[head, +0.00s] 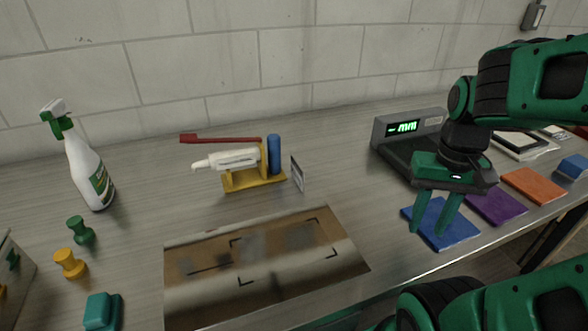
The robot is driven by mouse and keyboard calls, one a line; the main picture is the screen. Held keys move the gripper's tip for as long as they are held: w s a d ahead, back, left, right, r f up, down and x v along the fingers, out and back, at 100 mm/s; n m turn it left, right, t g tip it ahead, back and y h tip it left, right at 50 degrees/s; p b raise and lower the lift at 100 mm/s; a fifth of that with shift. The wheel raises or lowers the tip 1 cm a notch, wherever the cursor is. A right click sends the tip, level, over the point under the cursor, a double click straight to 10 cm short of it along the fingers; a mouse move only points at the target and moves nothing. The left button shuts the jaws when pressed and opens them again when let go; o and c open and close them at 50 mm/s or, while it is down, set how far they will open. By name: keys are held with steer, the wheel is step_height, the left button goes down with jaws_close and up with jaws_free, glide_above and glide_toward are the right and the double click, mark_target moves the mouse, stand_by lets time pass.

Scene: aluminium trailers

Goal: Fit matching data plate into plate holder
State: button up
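Three flat square plates lie in a row on the right of the bench: a blue plate (457,224), a purple plate (497,206) and an orange plate (534,185). My gripper (426,232) points down over the blue plate, its two green fingers apart with nothing seen between them. I cannot tell whether the fingertips touch the plate. A small upright grey card (298,174) stands beside a yellow stand (254,183). No plate holder can be clearly identified; any markings on the plates are too small to read.
The yellow stand carries a white tube (232,159), with a blue cylinder (274,154) and a red bar (220,139) by it. A scale (392,154) is behind my gripper. A brown board (200,295) with corner marks lies in front. A spray bottle (90,175) stands left.

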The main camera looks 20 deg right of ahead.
steer(key=shift+o, duration=0.9)
steer(key=o, duration=1)
steer(key=shift+w+a+r+n, duration=0.1)
steer(key=shift+a+r+n, duration=0.1)
steer(key=shift+r+n, duration=0.5)
steer(key=o, duration=0.4)
steer(key=shift+w+a+r+n, duration=0.1)
steer(key=shift+w+r+n, duration=0.2)
steer(key=shift+w, duration=0.3)
steer(key=shift+w+a+r+n, duration=0.15)
steer(key=shift+w+n, duration=0.25)
steer(key=shift+w, duration=0.2)
steer(key=w+a+r+n, duration=0.2)
steer(key=w+n, duration=0.2)
steer(key=w, duration=0.2)
steer(key=w+a+r+n, duration=0.1)
steer(key=w+r+n, duration=0.1)
steer(key=w+n, duration=0.25)
step_height(320, 180, up, 3)
steer(key=n, duration=1.3)
glide_above(297, 161)
steer(key=shift+s+f, duration=0.1)
steer(key=shift+f, duration=5.1)
